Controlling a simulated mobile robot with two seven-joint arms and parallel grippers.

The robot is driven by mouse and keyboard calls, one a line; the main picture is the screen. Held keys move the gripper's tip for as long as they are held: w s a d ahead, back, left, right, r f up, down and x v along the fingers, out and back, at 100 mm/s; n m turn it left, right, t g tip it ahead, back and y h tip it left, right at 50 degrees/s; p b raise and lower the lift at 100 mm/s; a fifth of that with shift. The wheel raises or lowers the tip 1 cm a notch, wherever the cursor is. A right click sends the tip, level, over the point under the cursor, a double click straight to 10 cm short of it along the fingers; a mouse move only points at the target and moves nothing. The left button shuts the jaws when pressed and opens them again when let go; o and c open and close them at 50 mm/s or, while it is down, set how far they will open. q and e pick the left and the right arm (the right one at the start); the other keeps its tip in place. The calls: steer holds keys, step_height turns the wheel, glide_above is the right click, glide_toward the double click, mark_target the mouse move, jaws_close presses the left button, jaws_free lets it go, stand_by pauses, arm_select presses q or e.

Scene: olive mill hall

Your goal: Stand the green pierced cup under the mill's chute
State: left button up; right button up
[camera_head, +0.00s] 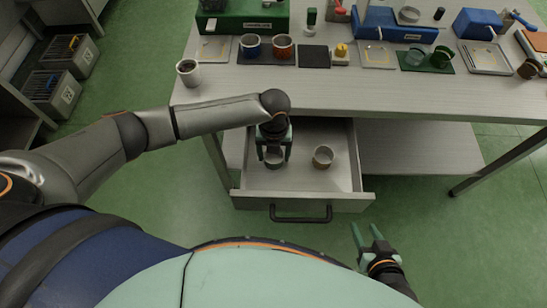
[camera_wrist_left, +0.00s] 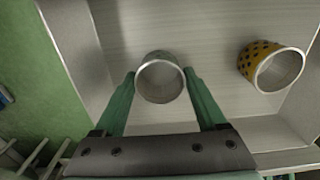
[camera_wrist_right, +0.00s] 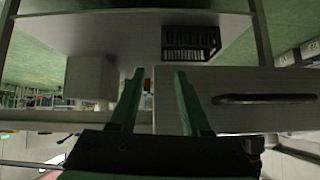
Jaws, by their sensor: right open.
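A cup with a grey-green outer wall and pale inside, which looks like the green pierced cup (camera_wrist_left: 160,80), stands upright in the open drawer (camera_head: 300,205). It also shows in the head view (camera_head: 275,165), partly hidden by my gripper. My left gripper (camera_head: 274,154) points down into the drawer, its fingers on either side of this cup with little gap. I cannot see clear contact. A yellow cup with dark holes (camera_wrist_left: 270,68) stands to its right, apart from the fingers. My right gripper (camera_head: 369,238) is open and empty, in front of the drawer's right side. I cannot make out the mill's chute surely.
The tabletop (camera_head: 350,92) above the drawer has a clear front strip. A white cup (camera_head: 188,72) stands at its left edge. Blue and orange cups (camera_head: 283,47) and a green cup (camera_head: 441,57) stand further back, near a green box (camera_head: 243,20) and a blue block (camera_head: 395,25).

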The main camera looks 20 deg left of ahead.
mark_target(274, 161)
arm_select(q)
steer(key=c, duration=0.6)
steer(key=shift+o, duration=0.2)
arm_select(e)
steer(key=shift+s+d, duration=0.1)
steer(key=shift+d, duration=0.1)
arm_select(q)
steer(key=shift+p, duration=0.35)
arm_select(e)
steer(key=shift+s, duration=0.2)
arm_select(q)
steer(key=shift+r, duration=0.1)
arm_select(e)
steer(key=shift+r, duration=0.1)
arm_select(q)
step_height(274, 161, up, 4)
steer(key=p, duration=0.4)
step_height(274, 161, up, 2)
steer(key=p, duration=0.2)
steer(key=shift+r+p, duration=0.25)
steer(key=shift+p, duration=0.15)
arm_select(e)
step_height(274, 161, up, 6)
steer(key=d, duration=0.1)
steer(key=shift+s, duration=0.15)
